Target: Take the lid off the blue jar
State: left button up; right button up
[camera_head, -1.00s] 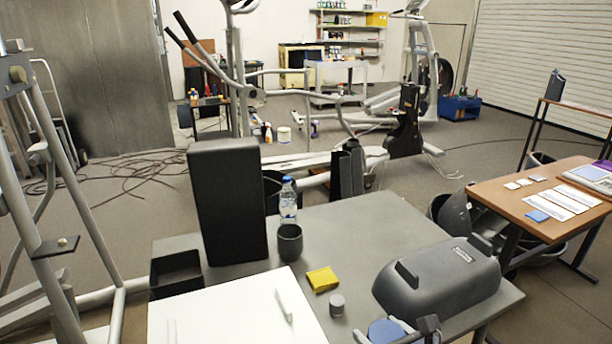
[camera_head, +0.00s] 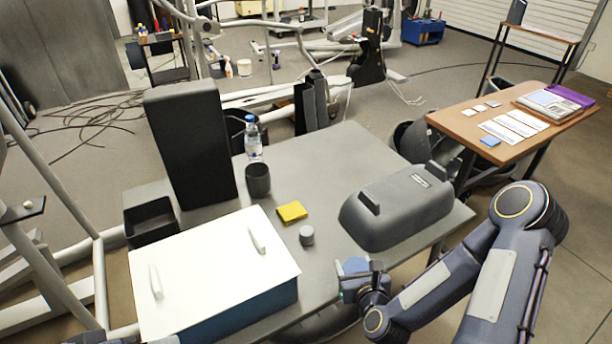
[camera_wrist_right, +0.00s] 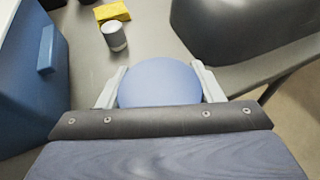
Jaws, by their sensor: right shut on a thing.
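A round blue top (camera_head: 355,266), seen as a smooth pale-blue disc (camera_wrist_right: 160,82) in the right wrist view, is at the table's front edge. My right gripper (camera_head: 358,284) is shut on it, with one pale finger on each side of the disc (camera_wrist_right: 160,92). The jar's body under the disc is hidden, so I cannot tell whether the lid sits on it or is apart from it. Only a sliver of what may be my left arm shows at the bottom left; its gripper is not in view.
On the grey table (camera_head: 320,170), a small grey jar (camera_head: 306,236), a yellow cloth (camera_head: 292,211) and a dark grey case (camera_head: 400,210) stand close by. A white-topped blue box (camera_head: 215,270) is to the left. A dark cup (camera_head: 258,180) and bottle (camera_head: 253,140) are farther back.

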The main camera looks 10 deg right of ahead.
jog(key=w+a+r+n+g+y, duration=0.1)
jog(key=a+r+n+y, duration=0.3)
jog(key=a+r, duration=0.6)
notch_tip(320, 180, up, 5)
jog(key=shift+w+a+f+n+y, duration=0.1)
jog(key=shift+w+a+n+y, duration=0.3)
jog(key=shift+y, duration=0.3)
jog(key=shift+w+a, duration=0.1)
jog(key=shift+a, duration=0.1)
grip_shut()
jog(key=s+d+f+m+t+h+b, duration=0.1)
jog(key=s+d+f+m+h+b, duration=0.15)
jog(key=s+m+h+b, duration=0.6)
jog(key=shift+w+d+f+n+y+b, duration=0.55)
jog(key=shift+w+f+b, duration=0.7)
jog(key=shift+w+f, duration=1.05)
jog(key=shift+w+d+f+n+y+b, duration=0.5)
jog(key=shift+w+f+b, duration=0.8)
jog(key=shift+w+f, duration=1)
jog(key=shift+w+d+f+n+y+b, duration=0.3)
jog(key=shift+w+d+f+n+b, duration=0.35)
jog(key=shift+w+f+b, duration=1.15)
